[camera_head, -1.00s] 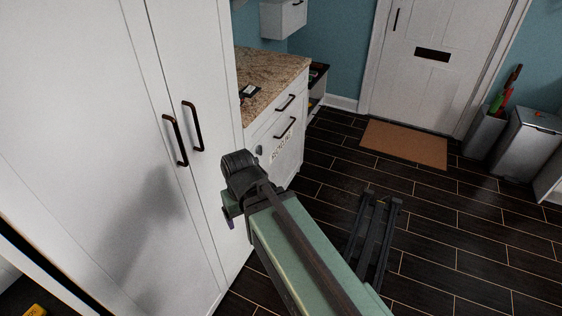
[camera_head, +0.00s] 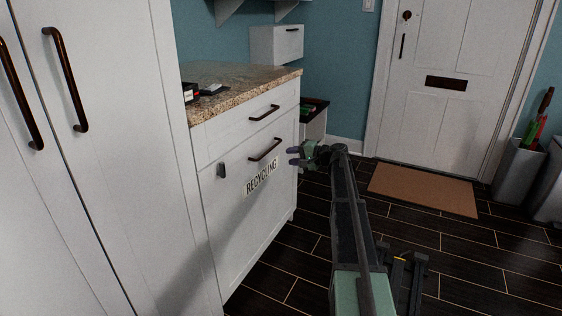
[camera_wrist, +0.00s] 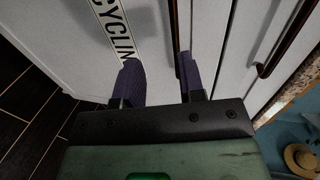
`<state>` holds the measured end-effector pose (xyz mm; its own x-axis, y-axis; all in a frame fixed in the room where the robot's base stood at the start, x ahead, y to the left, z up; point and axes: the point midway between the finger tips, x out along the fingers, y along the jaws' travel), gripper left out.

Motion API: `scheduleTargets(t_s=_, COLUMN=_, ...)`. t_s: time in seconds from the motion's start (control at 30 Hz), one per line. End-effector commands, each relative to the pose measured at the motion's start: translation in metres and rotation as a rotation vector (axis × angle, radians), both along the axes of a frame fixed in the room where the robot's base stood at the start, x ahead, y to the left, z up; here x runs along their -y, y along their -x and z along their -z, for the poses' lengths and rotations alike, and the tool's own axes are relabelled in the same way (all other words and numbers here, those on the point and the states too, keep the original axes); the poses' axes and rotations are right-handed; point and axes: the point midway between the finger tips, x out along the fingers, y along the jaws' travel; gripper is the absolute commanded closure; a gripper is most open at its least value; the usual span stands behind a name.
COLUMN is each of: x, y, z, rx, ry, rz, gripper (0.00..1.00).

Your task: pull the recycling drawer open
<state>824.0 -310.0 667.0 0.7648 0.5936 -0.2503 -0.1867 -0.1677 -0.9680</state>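The recycling drawer (camera_head: 240,215) is the tall lower white front under the counter, with a "RECYCLING" label (camera_head: 261,176). It looks shut. Its dark bar handle (camera_head: 265,150) sits near its top edge. My gripper (camera_head: 294,156) is just right of that handle in the head view, fingers pointing left toward the front. In the wrist view my gripper (camera_wrist: 158,78) is open with two purple fingers apart. The recycling handle (camera_wrist: 173,25) shows ahead, close to the right finger and partly hidden by it. I cannot tell whether they touch. The label (camera_wrist: 115,30) is beyond the left finger.
An upper drawer (camera_head: 240,122) with its own handle (camera_head: 264,112) is above; that handle also shows in the wrist view (camera_wrist: 285,40). A granite counter (camera_head: 245,80) tops the cabinet. Tall cabinet doors (camera_head: 110,180) stand left. Dark floor (camera_head: 460,255) in front is clear, with a brown mat (camera_head: 422,189).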

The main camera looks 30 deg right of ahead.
Motion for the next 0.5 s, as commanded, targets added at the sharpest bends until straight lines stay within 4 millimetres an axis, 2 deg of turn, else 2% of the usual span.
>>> scheduleTargets(t_s=0.03, x=0.000, y=-0.002, z=-0.010, rx=0.020, ry=-0.032, rz=0.013, gripper=0.64)
scheduleTargets(t_s=0.1, x=0.000, y=-0.003, z=-0.014, rx=0.032, ry=-0.052, rz=0.029, gripper=0.64)
scheduleTargets(t_s=0.27, x=-0.005, y=-0.009, z=-0.011, rx=0.028, ry=-0.049, rz=0.027, gripper=0.64)
scheduleTargets(t_s=0.5, x=-0.035, y=-0.050, z=0.002, rx=0.027, ry=-0.048, rz=0.025, gripper=0.64)
